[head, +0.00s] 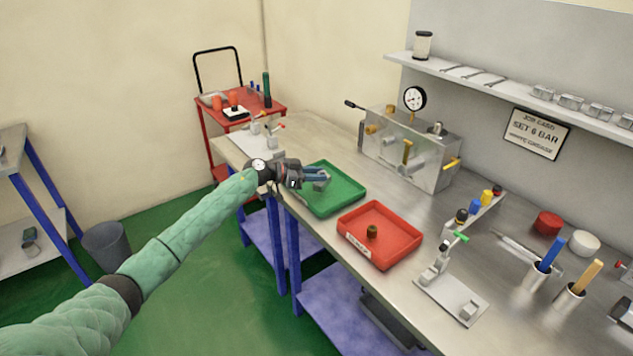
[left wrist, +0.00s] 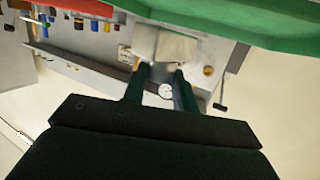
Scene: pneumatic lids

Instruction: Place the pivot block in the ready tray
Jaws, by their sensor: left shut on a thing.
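My left gripper (head: 318,174) reaches in from the left over the green tray (head: 347,205), and its fingers are shut on a pale grey block, the pivot block (head: 320,186). In the left wrist view the block (left wrist: 172,46) sits between the tips of the two fingers (left wrist: 160,85). The green tray's edge (left wrist: 225,20) shows close beyond it. I cannot tell whether the block touches the tray floor. No label shows on the green tray. My right gripper is not in view.
A red tray (head: 407,246) with a small dark part (head: 372,231) stands in front of the green one. A metal valve box (head: 430,170) with a gauge is behind. A clamp fixture (head: 450,297) stands nearer. A second fixture (head: 257,140) is at the bench's far end.

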